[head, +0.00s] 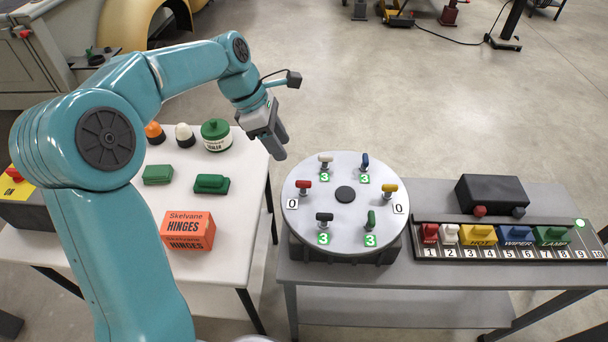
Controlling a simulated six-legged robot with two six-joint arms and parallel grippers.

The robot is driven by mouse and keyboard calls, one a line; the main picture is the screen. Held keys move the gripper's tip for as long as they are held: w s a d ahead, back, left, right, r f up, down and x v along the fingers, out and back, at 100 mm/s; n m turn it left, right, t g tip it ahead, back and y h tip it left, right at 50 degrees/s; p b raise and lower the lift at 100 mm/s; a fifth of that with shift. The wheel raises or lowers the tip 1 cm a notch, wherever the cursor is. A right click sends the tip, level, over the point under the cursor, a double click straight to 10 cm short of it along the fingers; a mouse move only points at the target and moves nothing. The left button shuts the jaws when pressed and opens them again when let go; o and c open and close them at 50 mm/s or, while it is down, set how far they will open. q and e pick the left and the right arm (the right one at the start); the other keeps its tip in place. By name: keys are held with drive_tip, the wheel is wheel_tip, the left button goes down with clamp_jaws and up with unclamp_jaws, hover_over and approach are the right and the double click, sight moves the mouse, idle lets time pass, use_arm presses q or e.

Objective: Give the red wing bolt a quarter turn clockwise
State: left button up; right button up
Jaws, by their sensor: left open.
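The red wing bolt (303,185) stands at the left side of a round grey disc (345,220) on the right-hand table. A white tag reading 0 (292,203) is beside it. My left gripper (279,148) hangs above and to the left of the red bolt, apart from it, near the gap between the two tables. It is open with nothing seen between its fingers. My right gripper is out of view.
White, blue, yellow, green and black wing bolts ring the same disc. A numbered strip (480,254) with coloured blocks and a black box (491,191) lie right. The white table (240,235) holds an orange hinges box (187,231) and a sealer tin (215,134).

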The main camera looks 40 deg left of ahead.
sight(303, 182)
use_arm(q)
drive_tip(key=x, duration=1.2)
drive_tip(key=shift+a+p, duration=0.1)
drive_tip(key=shift+p, duration=0.2)
drive_tip(key=shift+w+f, duration=0.3)
drive_tip(key=shift+f, duration=0.15)
drive_tip(key=shift+s+r, duration=0.15)
drive_tip(key=shift+s, duration=0.05)
clamp_jaws()
